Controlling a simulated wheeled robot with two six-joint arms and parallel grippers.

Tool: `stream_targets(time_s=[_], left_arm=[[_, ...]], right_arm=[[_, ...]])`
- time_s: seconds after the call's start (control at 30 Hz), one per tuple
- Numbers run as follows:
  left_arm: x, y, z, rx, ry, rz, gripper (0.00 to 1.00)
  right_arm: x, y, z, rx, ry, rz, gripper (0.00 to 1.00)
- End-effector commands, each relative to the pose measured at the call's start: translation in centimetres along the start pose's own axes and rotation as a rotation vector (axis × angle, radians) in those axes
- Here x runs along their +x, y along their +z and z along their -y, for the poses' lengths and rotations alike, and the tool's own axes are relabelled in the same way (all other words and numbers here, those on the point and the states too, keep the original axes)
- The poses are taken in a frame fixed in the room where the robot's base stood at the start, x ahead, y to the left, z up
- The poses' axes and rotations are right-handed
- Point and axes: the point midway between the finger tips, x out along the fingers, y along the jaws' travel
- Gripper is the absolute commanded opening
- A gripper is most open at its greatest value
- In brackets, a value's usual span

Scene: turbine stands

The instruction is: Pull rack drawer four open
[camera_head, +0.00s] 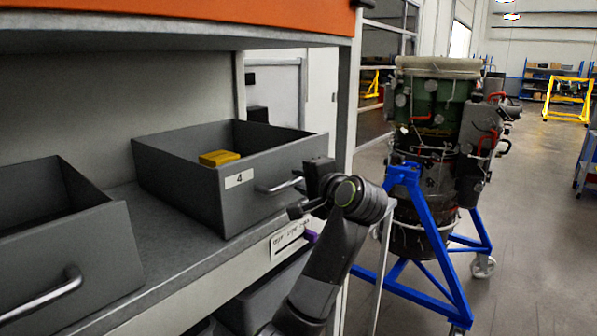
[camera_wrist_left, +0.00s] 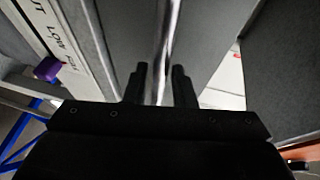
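Rack drawer four (camera_head: 180,176) is a grey open-topped bin with a white "4" label on its front. It sits on the grey shelf, and a yellow block (camera_head: 219,158) lies inside it. Its metal bar handle (camera_head: 279,187) is partly hidden by my left gripper. My left gripper (camera_head: 303,192) is at the handle's right part. In the left wrist view, the handle bar (camera_wrist_left: 167,40) runs between the two dark fingers (camera_wrist_left: 159,84). Whether they press on the bar is not clear. My right gripper is not in view.
Another grey drawer (camera_head: 85,258) with a bar handle stands at the left. A grey rack post (camera_head: 348,100) rises just right of drawer four. A turbine on a blue wheeled stand (camera_head: 455,280) is beyond it. Open floor (camera_head: 540,220) lies to the right.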

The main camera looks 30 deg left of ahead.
Motion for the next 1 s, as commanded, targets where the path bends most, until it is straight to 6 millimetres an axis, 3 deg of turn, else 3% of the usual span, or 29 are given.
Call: stream_targets(time_s=[0.2, 0.47, 0.67, 1.0], left_arm=[[1.7, 0.0, 0.1, 0.001, 0.000, 0.001, 0.23], [1.9, 0.0, -0.1, 0.000, 0.001, 0.000, 0.23], [1.9, 0.0, -0.1, 0.000, 0.000, 0.000, 0.01], [1.9, -0.1, -0.1, 0.001, 0.001, 0.001, 0.00]], right_arm=[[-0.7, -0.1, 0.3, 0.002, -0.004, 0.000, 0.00], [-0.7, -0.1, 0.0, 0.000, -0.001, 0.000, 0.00], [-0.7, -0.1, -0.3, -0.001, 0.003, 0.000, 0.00], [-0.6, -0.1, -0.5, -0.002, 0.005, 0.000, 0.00]])
